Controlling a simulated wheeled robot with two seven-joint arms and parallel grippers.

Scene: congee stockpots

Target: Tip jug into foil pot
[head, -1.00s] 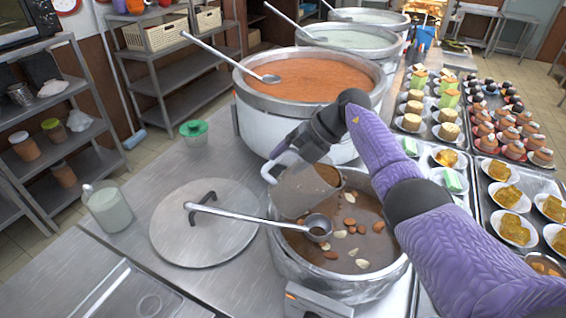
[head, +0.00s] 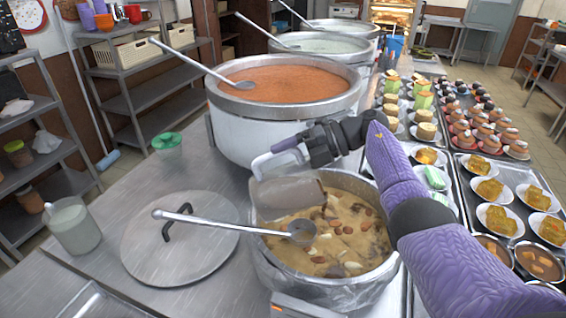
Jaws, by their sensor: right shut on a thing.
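The clear jug (head: 284,198) hangs over the near foil pot (head: 312,290), tilted nearly onto its side with its mouth to the right. Brown liquid shows inside, mostly at the mouth end; I cannot tell whether a stream is falling. My right gripper (head: 284,152) is shut on the jug's handle (head: 262,164). The foil pot holds a tan, streaky mixture with almonds and pale flakes, and a ladle (head: 240,227) rests across its rim. My left gripper is not in view.
A lid (head: 150,255) lies on the steel counter left of the pot. A glass jug of pale liquid (head: 73,230) and a green-lidded container (head: 167,144) stand further left. A large pot of orange soup (head: 240,140) stands behind. Trays of desserts (head: 468,165) fill the right.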

